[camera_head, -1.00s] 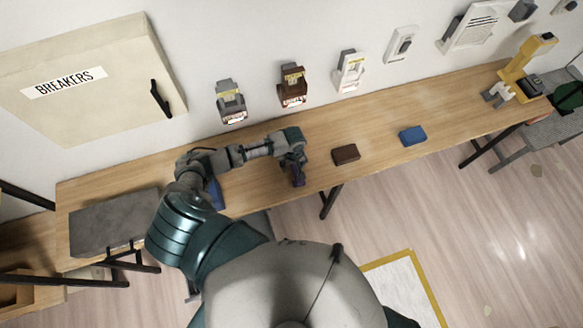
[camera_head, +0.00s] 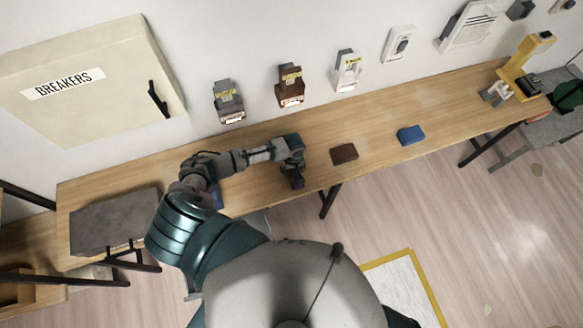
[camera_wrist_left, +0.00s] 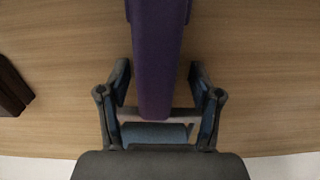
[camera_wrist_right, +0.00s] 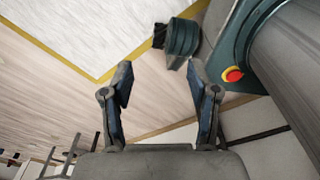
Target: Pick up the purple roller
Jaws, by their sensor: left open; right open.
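The purple roller (camera_wrist_left: 157,55) lies on the wooden table, its purple part running down the left wrist view from the top edge. Its lower end sits between the two open fingers of my left gripper (camera_wrist_left: 159,95), with a gap on each side. In the head view, the roller (camera_head: 297,183) shows only as a small purple bit below my left gripper (camera_head: 294,170), near the table's front edge. The rest of it is hidden there by the gripper. My right gripper (camera_wrist_right: 160,85) is open and empty, away from the table.
On the table (camera_head: 245,195), a brown block (camera_head: 344,153) and a blue block (camera_head: 411,135) lie to the right of my left gripper. A grey slab (camera_head: 112,222) lies at the left. A yellow device (camera_head: 522,70) stands at the right end.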

